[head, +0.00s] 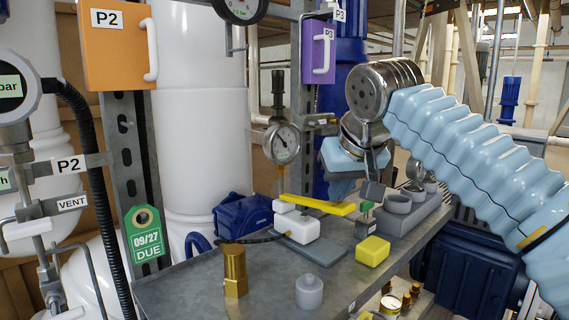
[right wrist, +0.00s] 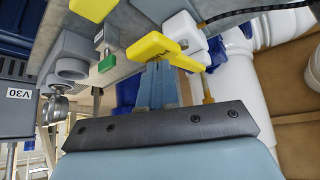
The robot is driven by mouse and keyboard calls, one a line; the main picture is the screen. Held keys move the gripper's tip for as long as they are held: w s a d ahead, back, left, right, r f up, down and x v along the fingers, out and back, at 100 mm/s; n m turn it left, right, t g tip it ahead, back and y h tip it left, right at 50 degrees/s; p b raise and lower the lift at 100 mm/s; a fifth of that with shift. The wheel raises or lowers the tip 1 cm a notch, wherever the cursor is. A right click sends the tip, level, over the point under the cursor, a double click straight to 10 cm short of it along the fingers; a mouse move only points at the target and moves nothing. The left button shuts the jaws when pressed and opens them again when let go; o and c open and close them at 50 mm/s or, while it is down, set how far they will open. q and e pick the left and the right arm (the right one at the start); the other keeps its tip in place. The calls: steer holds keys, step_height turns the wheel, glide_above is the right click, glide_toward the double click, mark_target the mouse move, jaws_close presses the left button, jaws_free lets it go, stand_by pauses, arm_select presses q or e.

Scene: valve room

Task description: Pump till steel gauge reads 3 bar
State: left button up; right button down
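The steel gauge (head: 282,143) stands on a pipe behind the bench; its needle is too small to read surely. The hand pump (head: 297,228) has a white body and a yellow lever (head: 318,204) pointing right. In the right wrist view the lever (right wrist: 155,45) and white body (right wrist: 183,35) lie just beyond my fingers. My right gripper (head: 372,188) is above and to the right of the lever's free end, seemingly apart from it. Its fingers (right wrist: 160,75) look shut together with nothing between them. My left gripper is not in view.
The grey bench (head: 190,290) holds a brass fitting (head: 235,270), a grey knobbed piece (head: 309,292), a yellow block (head: 373,251) and a green-tagged valve (head: 365,222). Grey cups (head: 398,204) stand at the right. An orange box (head: 117,45) and a purple box (head: 318,52) hang behind.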

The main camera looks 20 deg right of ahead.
step_height(320, 180, down, 2)
steer(key=shift+f+b, duration=0.2)
steer(key=shift+b, duration=0.5)
step_height(320, 180, up, 5)
steer(key=p, duration=0.4)
steer(key=shift+r, duration=0.25)
steer(key=shift+f+b, duration=1.95)
steer(key=shift+f, duration=0.7)
step_height(320, 180, up, 5)
steer(key=p, duration=0.4)
steer(key=shift+r, duration=0.15)
